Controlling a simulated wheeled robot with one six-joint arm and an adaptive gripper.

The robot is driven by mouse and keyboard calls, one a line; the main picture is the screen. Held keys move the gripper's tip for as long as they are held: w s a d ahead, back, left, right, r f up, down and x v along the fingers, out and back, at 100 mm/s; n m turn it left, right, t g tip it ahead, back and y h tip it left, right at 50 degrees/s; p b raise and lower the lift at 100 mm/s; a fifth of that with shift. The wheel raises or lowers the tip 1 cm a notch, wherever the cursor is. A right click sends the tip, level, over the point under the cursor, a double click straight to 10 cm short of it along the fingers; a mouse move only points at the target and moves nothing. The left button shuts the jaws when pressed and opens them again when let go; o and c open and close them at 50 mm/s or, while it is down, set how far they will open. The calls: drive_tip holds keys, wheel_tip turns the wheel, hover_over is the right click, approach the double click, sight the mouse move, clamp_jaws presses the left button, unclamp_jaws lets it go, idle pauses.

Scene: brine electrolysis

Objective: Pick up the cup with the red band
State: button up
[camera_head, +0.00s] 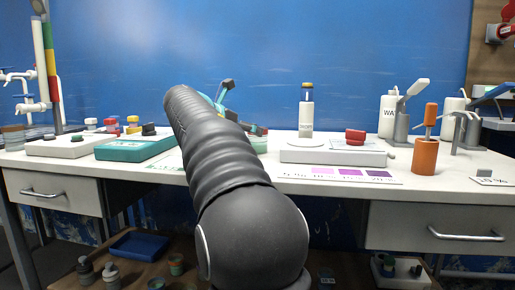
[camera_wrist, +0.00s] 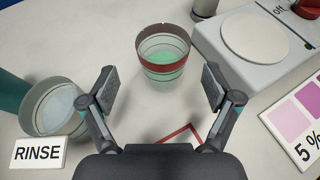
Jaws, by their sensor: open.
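The cup with the red band (camera_wrist: 163,58) stands upright on the table in the wrist view, near the top middle. It is clear, with a red band around it and greenish liquid or base inside. My gripper (camera_wrist: 160,85) is open, its two fingers apart on the near side of the cup, left and right of its line. Nothing is between the fingertips. In the head view my own arm hides the cup and most of the gripper; only a teal and grey part of the gripper (camera_head: 222,97) shows behind the arm.
In the wrist view, another clear cup (camera_wrist: 56,106) stands at left behind a RINSE label (camera_wrist: 38,152). A white device with a round plate (camera_wrist: 255,38) and a purple colour card (camera_wrist: 298,118) lie right. A red outline (camera_wrist: 182,133) marks the table below the fingers.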

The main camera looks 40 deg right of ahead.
drive_tip(key=shift+f+b+x, duration=0.15)
drive_tip(key=shift+b+x, duration=0.2)
drive_tip(key=shift+x, duration=1.15)
drive_tip(key=shift+f+b+x, duration=0.1)
drive_tip(key=shift+b+x, duration=0.25)
drive_tip(key=shift+x, duration=1.15)
drive_tip(key=shift+s, duration=0.15)
drive_tip(key=c, duration=1.4)
